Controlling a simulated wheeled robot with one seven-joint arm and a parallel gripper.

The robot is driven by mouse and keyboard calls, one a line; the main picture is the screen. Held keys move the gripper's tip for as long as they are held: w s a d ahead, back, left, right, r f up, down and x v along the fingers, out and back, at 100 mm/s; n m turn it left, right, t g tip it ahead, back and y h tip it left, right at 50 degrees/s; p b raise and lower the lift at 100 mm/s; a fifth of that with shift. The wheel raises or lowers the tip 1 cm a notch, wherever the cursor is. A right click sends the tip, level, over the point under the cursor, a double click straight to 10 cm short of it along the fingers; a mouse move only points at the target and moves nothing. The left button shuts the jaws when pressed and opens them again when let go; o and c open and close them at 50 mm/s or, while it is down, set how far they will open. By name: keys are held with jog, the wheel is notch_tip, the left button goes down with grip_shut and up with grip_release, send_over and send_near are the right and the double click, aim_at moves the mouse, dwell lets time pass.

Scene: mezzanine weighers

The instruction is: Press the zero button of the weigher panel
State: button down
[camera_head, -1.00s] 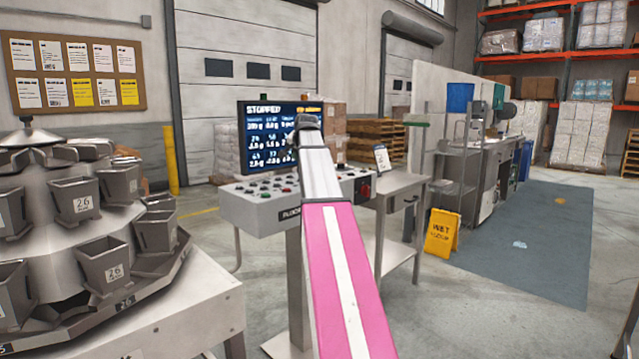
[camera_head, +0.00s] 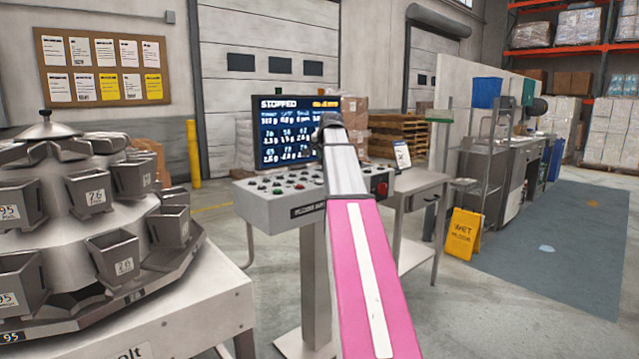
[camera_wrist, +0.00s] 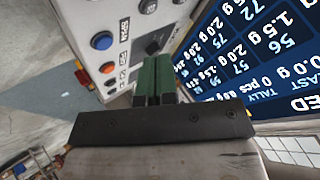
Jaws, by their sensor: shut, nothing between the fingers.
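The weigher panel (camera_head: 262,213) is a pale console on a post, with rows of coloured buttons and a red knob (camera_head: 381,188) at its right end. The screen (camera_head: 270,133) behind it reads STOPPED. In the wrist view, the panel face shows a blue button (camera_wrist: 102,40), an orange button (camera_wrist: 107,68) and dark labels; I cannot tell which button is zero. My gripper (camera_wrist: 154,62) has green fingers, shut and empty, close to the panel beside the screen. I cannot tell whether the fingertips touch it. In the head view my arm hides the fingers and part of the panel.
A multihead weigher (camera_head: 90,215) with grey buckets stands on a white table at the left. A steel side table (camera_head: 415,182) stands right of the panel. A yellow wet-floor sign (camera_head: 462,234) stands farther right. The grey floor mat (camera_head: 560,245) looks mostly clear.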

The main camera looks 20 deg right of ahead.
jog(key=shift+f, duration=3.8)
jog(key=shift+f, duration=0.2)
jog(key=shift+f, duration=0.2)
jog(key=shift+f, duration=0.4)
jog(key=shift+r, duration=0.85)
jog(key=shift+r, duration=0.1)
jog(key=shift+r, duration=2.4)
